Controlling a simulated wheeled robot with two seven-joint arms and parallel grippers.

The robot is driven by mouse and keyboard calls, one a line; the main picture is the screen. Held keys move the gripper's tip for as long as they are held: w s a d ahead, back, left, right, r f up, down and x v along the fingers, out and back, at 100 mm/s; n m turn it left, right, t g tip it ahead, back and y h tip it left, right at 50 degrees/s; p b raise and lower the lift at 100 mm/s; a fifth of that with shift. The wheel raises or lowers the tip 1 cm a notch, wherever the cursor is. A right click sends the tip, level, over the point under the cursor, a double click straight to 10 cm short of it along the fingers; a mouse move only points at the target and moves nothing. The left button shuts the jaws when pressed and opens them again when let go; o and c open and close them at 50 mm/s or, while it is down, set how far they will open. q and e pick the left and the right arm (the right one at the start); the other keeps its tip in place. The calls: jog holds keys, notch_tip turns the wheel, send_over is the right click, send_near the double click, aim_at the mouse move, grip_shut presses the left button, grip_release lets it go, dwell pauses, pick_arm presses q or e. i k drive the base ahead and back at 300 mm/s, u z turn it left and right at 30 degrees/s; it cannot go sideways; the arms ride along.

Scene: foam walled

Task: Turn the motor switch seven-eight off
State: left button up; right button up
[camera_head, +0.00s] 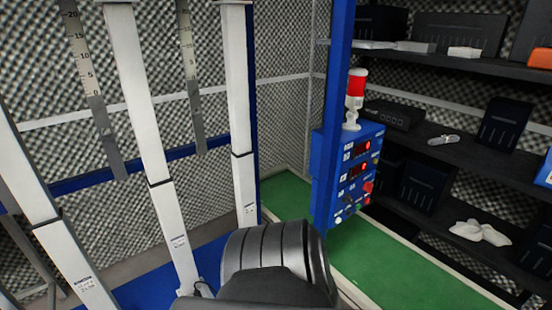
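A blue control box (352,172) is mounted on a blue post right of centre. Its front panel carries red digital displays (362,146), several small knobs and buttons, and a larger red button (367,187). The labels are too small to read, so I cannot tell which control is the motor switch seven-eight or how it is set. A red and white signal lamp (356,96) stands on top of the box. Neither of my grippers shows in the head view.
Dark shelves (470,156) with boxes and small items stand at the right. White posts (150,140) and hanging rulers (92,90) fill the left. Green floor (390,270) lies open below the box. A dark cylindrical part of mine covers the bottom centre.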

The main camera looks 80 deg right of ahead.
aim_at(368, 187)
jog(key=z, duration=3.6)
jog(key=k, duration=0.25)
jog(key=z, duration=1)
